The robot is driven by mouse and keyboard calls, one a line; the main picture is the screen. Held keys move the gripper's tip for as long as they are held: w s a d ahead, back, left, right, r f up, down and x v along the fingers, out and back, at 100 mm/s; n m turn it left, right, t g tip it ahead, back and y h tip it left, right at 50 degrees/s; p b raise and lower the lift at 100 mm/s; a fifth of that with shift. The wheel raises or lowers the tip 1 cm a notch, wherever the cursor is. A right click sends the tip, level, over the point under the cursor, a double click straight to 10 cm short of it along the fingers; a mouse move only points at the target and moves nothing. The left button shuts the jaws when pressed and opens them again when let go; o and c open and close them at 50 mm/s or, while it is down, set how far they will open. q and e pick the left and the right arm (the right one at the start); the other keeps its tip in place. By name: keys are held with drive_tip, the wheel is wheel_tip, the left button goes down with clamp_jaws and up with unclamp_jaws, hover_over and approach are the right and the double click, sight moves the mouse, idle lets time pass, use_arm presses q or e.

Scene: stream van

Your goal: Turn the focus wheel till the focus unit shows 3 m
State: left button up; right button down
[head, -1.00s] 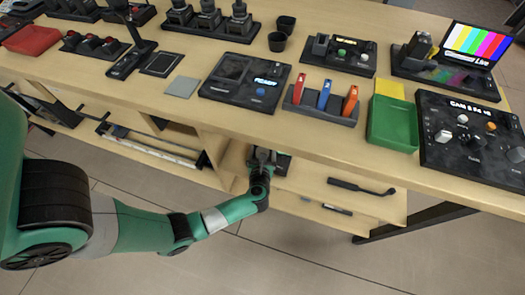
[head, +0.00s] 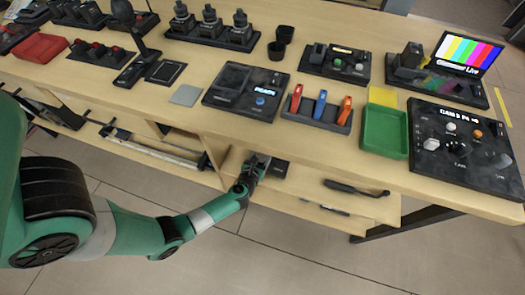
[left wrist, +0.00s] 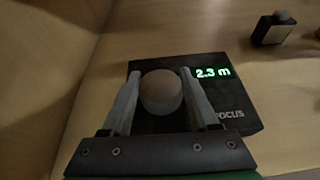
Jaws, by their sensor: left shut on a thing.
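The focus unit (left wrist: 148,128) is a dark box with a "FOCUS" label, and its green display (left wrist: 213,72) reads 2.3 m. Its round grey-brown focus wheel (left wrist: 161,96) stands between the fingers of my left gripper (left wrist: 161,76), which is shut on it. In the head view the focus unit (head: 280,168) sits on the lower shelf under the table, partly hidden by my left gripper (head: 260,160). The wheel and display cannot be made out there. My right gripper is in neither view.
The wooden tabletop (head: 235,125) overhangs the lower shelf (head: 300,200). A dark handled tool (head: 350,188) lies on the shelf to the right. A shelf divider (head: 213,172) stands to the left. A small block-like object (left wrist: 272,30) is beyond the unit.

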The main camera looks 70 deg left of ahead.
use_arm(q)
drive_tip(key=o, duration=1.4)
drive_tip(key=shift+c, duration=0.2)
drive_tip(key=shift+s+d+r, duration=0.15)
drive_tip(key=shift+d, duration=0.05)
drive_tip(key=p+v, duration=0.4)
drive_tip(key=v, duration=0.7)
drive_tip(key=shift+p, duration=0.3)
drive_tip(key=shift+s, duration=0.15)
